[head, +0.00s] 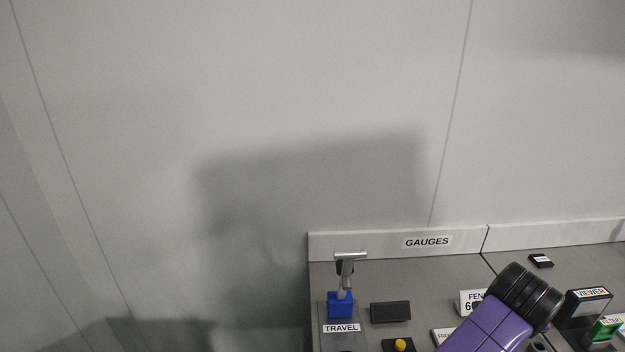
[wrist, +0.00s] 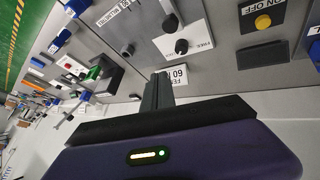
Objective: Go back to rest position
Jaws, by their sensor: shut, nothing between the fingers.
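My gripper (wrist: 158,82) shows in the wrist view with its dark fingers together and nothing between them. The fingertips appear over the grey console (wrist: 215,70), close to a white label reading 60 (wrist: 174,76). I cannot tell the exact gap between fingertips and console. In the head view a purple arm part of mine with black rings reaches in from the bottom right; the gripper's fingers are not visible there.
In the head view the console's raised back edge carries a GAUGES label (head: 427,242). A blue-based TRAVEL lever (head: 340,304) stands upright at its left. A yellow button (head: 400,345), a VIEWER block (head: 590,305) and a green switch (head: 604,330) are nearby. Bare wall lies behind.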

